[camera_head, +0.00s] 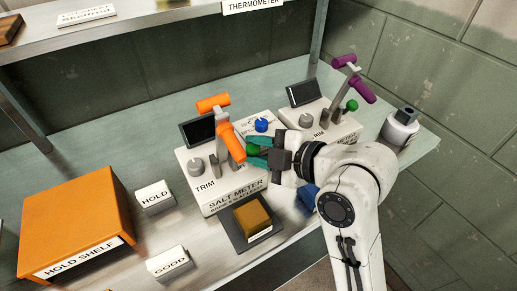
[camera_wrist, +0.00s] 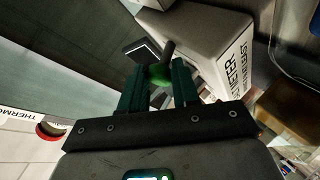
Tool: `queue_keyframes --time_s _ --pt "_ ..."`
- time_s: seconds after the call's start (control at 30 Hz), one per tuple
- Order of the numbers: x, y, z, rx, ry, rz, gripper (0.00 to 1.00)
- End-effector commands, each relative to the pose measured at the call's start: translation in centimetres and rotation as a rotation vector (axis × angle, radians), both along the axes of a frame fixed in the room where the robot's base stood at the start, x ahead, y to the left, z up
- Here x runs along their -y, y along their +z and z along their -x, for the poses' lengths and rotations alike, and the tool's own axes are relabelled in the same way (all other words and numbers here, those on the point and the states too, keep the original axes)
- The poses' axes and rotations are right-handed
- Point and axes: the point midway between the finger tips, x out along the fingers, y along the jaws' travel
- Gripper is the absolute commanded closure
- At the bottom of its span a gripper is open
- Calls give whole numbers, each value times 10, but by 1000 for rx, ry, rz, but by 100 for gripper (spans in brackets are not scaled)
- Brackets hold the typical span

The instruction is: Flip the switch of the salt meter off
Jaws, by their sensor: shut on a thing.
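The salt meter (camera_head: 223,193) is a white box with a dark screen, a grey TRIM knob and an orange-handled lever on top. Its switch has a green ball tip (camera_head: 252,150), at the box's right side. My gripper (camera_head: 257,151) reaches in from the right, its teal fingers at the green ball. In the wrist view my gripper (camera_wrist: 158,80) has its fingers on both sides of the green ball (camera_wrist: 159,76), shut on it. A dark stem (camera_wrist: 168,49) shows beside the ball. The fingers and wrist hide the switch's base.
A similar meter (camera_head: 335,132) with a purple lever and a green-tipped switch stands to the right. A blue ball (camera_head: 261,124) is between the meters. A brown block on a dark tray (camera_head: 237,238) lies in front. An orange hold shelf (camera_head: 75,220) and HOLD block (camera_head: 154,197) stand left.

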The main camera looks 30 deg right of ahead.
Motion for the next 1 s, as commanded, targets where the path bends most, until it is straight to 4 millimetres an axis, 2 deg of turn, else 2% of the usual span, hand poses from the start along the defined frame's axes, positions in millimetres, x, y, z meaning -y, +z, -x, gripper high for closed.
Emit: queue_keyframes --time_s 0.07,0.1,0.37,1.0 --pt "-1 0 -1 1 2 0 100" --pt "-1 0 -1 1 2 0 68" --pt "-1 0 0 0 1 0 44" --pt "0 0 0 -21 1 0 44"
